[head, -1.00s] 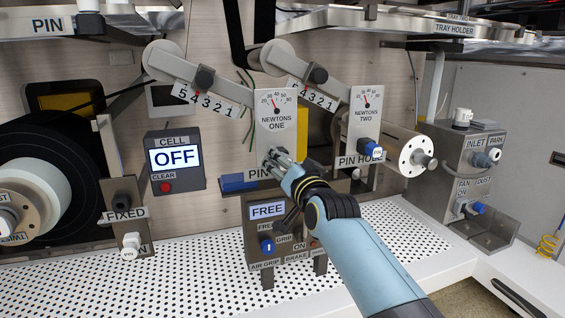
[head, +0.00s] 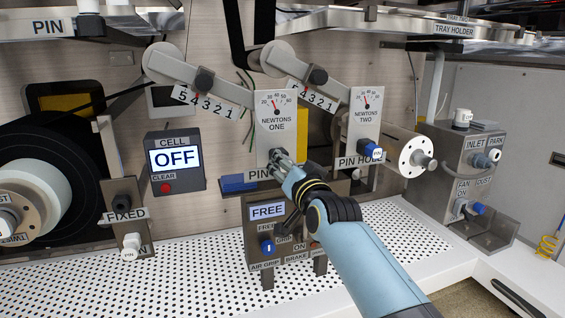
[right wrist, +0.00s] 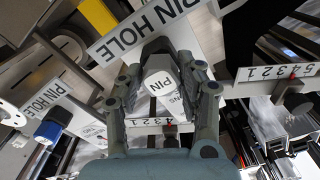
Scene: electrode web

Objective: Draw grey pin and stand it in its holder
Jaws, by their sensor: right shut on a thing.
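The grey pin (right wrist: 158,82) carries a PIN label and sits between the fingers in the right wrist view. My right gripper (right wrist: 158,70) is shut on it, directly by the PIN HOLE plate (right wrist: 148,28). In the head view my right gripper (head: 277,158) is at the lower part of the NEWTONS ONE gauge plate (head: 276,118) and hides the pin. I cannot tell how deep the pin sits in its hole. A shelf label reading PIN (head: 48,27) is at the upper left, partly cut off. My left gripper is not in view.
A blue pin (head: 376,152) stands in the hole under the NEWTONS TWO gauge (head: 366,115). Numbered dancer arms (head: 205,98) hang above. The FREE control box (head: 267,212) is just below my gripper. The perforated bench (head: 190,265) is clear at front left.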

